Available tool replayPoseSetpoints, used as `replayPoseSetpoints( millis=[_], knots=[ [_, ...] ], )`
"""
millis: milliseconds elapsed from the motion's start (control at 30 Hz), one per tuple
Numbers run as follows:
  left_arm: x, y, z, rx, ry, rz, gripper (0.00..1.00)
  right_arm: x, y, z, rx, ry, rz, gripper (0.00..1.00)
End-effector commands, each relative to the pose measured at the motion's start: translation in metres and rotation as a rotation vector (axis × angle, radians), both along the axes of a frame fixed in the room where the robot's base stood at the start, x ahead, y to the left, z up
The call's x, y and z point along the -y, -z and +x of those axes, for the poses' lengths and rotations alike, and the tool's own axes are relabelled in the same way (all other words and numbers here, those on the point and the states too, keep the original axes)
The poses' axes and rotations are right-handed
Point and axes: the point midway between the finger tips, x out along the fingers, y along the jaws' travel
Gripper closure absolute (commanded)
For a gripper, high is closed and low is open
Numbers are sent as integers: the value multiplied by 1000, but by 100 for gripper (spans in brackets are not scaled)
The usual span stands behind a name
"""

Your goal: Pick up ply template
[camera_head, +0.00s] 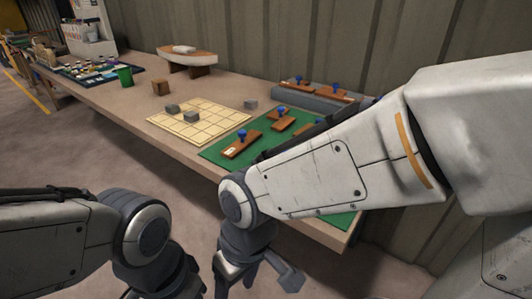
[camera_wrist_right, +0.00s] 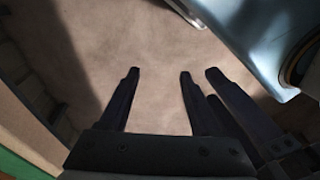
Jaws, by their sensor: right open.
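Several flat brown wooden pieces with blue knobs are on the bench. One piece (camera_head: 238,150) with a pale label lies at the left of the green mat (camera_head: 216,154); another piece (camera_head: 281,124) lies behind it. Which one is the ply template I cannot tell. My right gripper (camera_head: 257,274) is open and empty, pointing down in front of the bench, below its top. Its fingers also show over bare floor in the right wrist view (camera_wrist_right: 159,74). My right forearm hides part of the mat. My left gripper is mostly cut off at the bottom edge.
A grey block (camera_head: 322,103) at the back carries more knobbed pieces. A pale gridded board (camera_head: 205,128) with grey blocks lies left of the mat. A corrugated wall stands behind.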

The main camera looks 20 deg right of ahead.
Motion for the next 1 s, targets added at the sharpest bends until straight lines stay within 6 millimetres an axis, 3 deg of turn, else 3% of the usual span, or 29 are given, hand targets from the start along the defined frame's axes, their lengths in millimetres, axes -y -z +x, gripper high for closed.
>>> replayPoseSetpoints(
  millis=[33,200,367,567,700,833,1000],
  knots=[
    [0,-38,0,1,0,-1,50,-5,-32,13,-1,46,22,36],
    [0,-105,0,1,0,-1,50,-17,-76,67,32,223,104,36],
    [0,-165,0,1,0,-1,50,-6,-110,122,91,408,135,36],
    [0,-240,0,1,0,-1,50,37,-143,183,180,651,101,36],
    [0,-288,0,1,-1,-1,50,82,-159,211,239,812,33,36],
    [0,-319,0,1,-1,-1,50,122,-167,222,280,924,-45,36],
    [0,-339,0,1,-1,-1,50,155,-169,226,306,1007,-114,36]
  ],
)
